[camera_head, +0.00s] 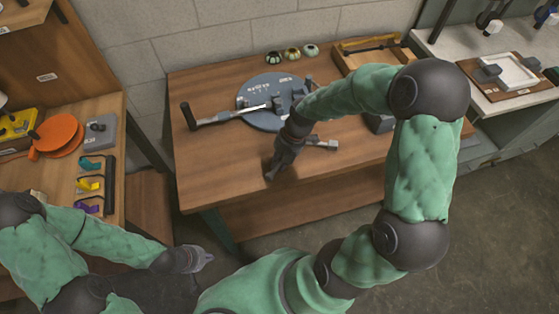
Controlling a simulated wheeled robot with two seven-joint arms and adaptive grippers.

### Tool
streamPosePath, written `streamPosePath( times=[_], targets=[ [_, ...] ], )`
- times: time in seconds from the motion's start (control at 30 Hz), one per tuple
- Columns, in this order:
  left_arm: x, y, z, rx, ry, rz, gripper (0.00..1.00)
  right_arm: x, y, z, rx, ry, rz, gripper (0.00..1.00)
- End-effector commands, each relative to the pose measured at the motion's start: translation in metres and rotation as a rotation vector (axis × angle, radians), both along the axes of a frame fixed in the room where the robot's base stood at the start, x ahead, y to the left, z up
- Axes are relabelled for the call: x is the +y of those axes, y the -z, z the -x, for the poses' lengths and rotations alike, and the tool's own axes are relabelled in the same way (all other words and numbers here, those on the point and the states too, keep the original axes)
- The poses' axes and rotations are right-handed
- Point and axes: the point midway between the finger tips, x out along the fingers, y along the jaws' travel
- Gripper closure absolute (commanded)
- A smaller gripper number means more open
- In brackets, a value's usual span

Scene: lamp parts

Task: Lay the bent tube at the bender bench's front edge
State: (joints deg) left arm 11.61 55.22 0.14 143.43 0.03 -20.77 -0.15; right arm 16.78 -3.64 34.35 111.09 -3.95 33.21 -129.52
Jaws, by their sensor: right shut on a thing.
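My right gripper (272,172) reaches down over the wooden bender bench (222,178), close to its front edge. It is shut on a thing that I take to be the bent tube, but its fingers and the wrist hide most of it. A short silvery bar (322,143) shows just right of the wrist; I cannot tell whether it is part of the tube or of the bender. The round blue-grey bender (262,120) stands behind, its lever (225,117) pointing left. My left gripper (196,259) is off the bench at the lower left; its finger opening cannot be made out.
Three small round cups (292,54) stand at the bench's back edge. A wooden tray (352,49) is at the back right. A left shelf holds an orange disc (58,133) and coloured hooks (91,185). The bench's front left is clear.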

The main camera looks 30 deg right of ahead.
Motion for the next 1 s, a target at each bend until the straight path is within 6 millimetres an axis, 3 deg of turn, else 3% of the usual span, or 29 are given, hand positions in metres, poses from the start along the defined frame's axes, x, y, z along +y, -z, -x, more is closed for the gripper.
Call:
streamPosePath(
  times=[0.67, 0.7, 0.77, 1.0],
  targets=[
    [0.0000, 0.0051, 0.0001, 0.000, 0.000, 0.000, 1.00, 0.0000, 0.0053, -0.0001, 0.000, 0.000, 0.000, 1.00],
    [0.0000, 0.0045, 0.0001, 0.000, 0.000, 0.000, 1.00, -0.0001, 0.0047, -0.0001, 0.000, 0.000, 0.000, 0.68],
    [0.0000, 0.0044, 0.0001, 0.000, 0.000, 0.000, 1.00, -0.0001, 0.0046, 0.0000, 0.000, 0.000, 0.000, 0.52],
    [0.0001, 0.0043, 0.0000, 0.000, 0.000, 0.000, 1.00, 0.0001, 0.0049, 0.0005, 0.001, 0.000, 0.000, 0.52]
  ],
)
